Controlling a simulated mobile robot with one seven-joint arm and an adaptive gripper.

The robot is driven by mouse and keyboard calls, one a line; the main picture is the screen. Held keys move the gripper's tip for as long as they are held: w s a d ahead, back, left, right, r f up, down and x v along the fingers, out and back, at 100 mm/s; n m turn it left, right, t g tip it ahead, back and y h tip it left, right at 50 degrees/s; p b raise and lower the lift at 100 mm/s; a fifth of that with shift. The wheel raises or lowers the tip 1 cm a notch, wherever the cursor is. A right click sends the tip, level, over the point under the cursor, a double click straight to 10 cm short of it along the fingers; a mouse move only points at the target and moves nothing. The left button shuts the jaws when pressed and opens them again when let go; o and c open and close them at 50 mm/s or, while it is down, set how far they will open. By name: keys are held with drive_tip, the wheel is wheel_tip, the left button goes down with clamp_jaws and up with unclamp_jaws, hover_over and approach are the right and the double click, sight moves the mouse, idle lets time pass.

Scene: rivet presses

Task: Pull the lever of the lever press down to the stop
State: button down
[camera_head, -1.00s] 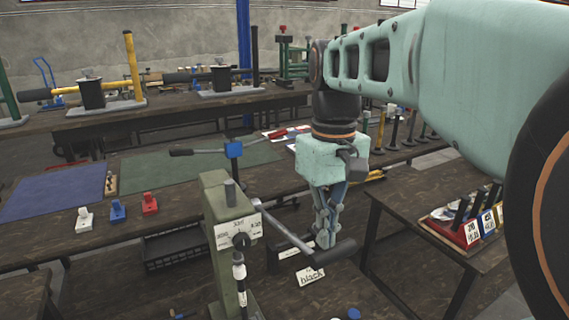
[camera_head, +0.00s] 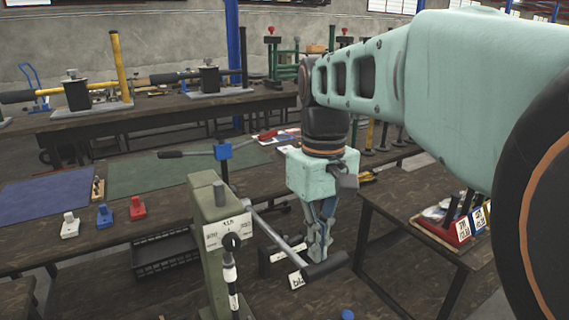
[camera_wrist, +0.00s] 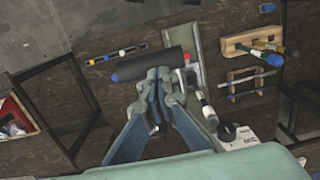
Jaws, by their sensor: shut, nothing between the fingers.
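The lever press (camera_head: 208,235) is a green column with a white label on its face, left of my gripper in the head view. Its lever is a grey rod (camera_head: 275,229) sloping down to the right and ending in a thick black handle (camera_head: 328,268). My gripper (camera_head: 316,257) points down with its fingers shut and empty, at the handle near where the rod joins it. In the wrist view the fingertips (camera_wrist: 158,75) overlap the black handle (camera_wrist: 120,68). They look to be on or right against it; exact contact is hidden.
A small table (camera_head: 385,215) with a red-fronted rack (camera_head: 453,229) stands at right. Red, blue and white blocks (camera_head: 104,215) lie on the bench at left, with a black crate (camera_head: 165,262) below. A wooden holder with tools (camera_wrist: 252,45) shows in the wrist view.

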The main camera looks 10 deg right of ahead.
sight(316, 269)
drive_tip(key=shift+s+a+r, duration=0.15)
drive_tip(key=shift+r, duration=0.6)
drive_tip(key=shift+s+f+b, duration=0.1)
drive_tip(key=shift+f+b, duration=0.9)
drive_tip(key=shift+f, duration=0.6)
drive_tip(key=shift+f+b, duration=0.95)
drive_tip(key=shift+f, duration=0.75)
drive_tip(key=shift+f+b, duration=0.55)
drive_tip(key=shift+f, duration=0.15)
drive_tip(key=shift+f+b, duration=0.4)
drive_tip(key=shift+f, duration=0.5)
